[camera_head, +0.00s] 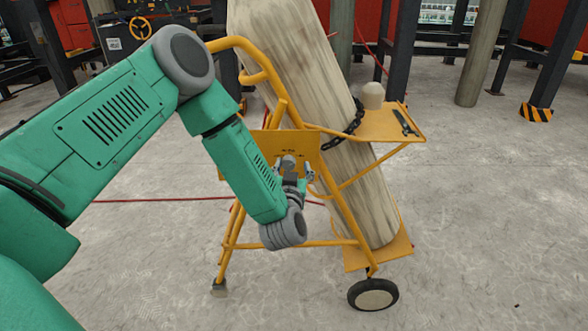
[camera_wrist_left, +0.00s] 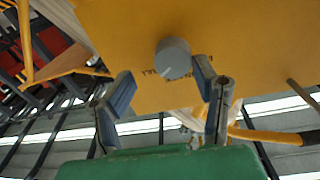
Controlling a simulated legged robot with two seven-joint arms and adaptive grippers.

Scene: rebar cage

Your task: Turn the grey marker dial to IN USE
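The grey marker dial (camera_head: 288,162) is a round knob on a yellow plate (camera_head: 312,146) fixed to the yellow cylinder trolley. In the left wrist view the dial (camera_wrist_left: 173,57) sits just beyond my fingertips, closer to the right-hand finger. A thin pale mark shows on its face; the small lettering beside it is too small to read. My left gripper (camera_head: 294,171) is in front of the plate, its fingers apart with nothing between them; it also shows in the left wrist view (camera_wrist_left: 163,80). I cannot tell whether a finger touches the dial. My right gripper is out of view.
A tall, pale, worn cylinder (camera_head: 335,120) leans in the trolley, held by a dark chain (camera_head: 350,128). A yellow side shelf (camera_head: 385,124) carries a cap (camera_head: 373,95) and a dark tool (camera_head: 406,122). Open concrete floor lies around the trolley's wheel (camera_head: 373,295).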

